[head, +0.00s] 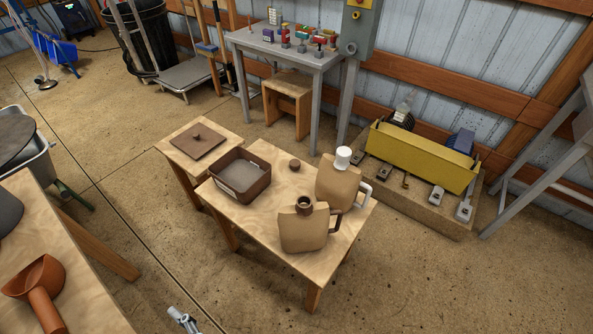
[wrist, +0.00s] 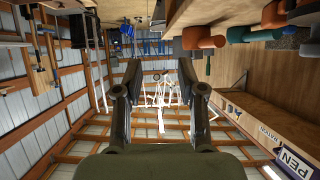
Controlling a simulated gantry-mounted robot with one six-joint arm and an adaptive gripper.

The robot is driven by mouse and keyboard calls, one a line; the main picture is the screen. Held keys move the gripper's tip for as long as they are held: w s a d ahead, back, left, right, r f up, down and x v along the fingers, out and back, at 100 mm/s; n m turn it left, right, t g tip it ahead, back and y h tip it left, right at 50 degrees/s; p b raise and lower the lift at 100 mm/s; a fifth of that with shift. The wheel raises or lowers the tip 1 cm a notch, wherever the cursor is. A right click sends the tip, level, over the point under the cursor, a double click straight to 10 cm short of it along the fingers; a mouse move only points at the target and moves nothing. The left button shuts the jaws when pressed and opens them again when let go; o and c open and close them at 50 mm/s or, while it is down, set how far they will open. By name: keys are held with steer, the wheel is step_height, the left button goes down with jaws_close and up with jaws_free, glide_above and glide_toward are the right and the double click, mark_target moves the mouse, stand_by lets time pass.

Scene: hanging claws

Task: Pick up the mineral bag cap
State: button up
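A small round brown cap (head: 294,164), likely the mineral bag cap, lies on the low wooden table (head: 262,225) near its back edge. A tan jug-like bag (head: 303,230) with an open brown neck stands at the table's front. A second tan bag (head: 337,186) with a white cap (head: 343,157) and a white handle stands behind it, to the right. My gripper (wrist: 160,92) is open in the wrist view, with its two fingers wide apart and nothing between them. The cap cannot be made out in the wrist view.
A brown bin (head: 240,192) stands left of the cap, and a flat brown lid (head: 198,140) lies on a small side table. A yellow trough (head: 423,157) is at the right. An orange scoop (head: 36,280) lies on the left table.

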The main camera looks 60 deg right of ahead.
steer(key=shift+o, duration=0.3)
steer(key=o, duration=0.7)
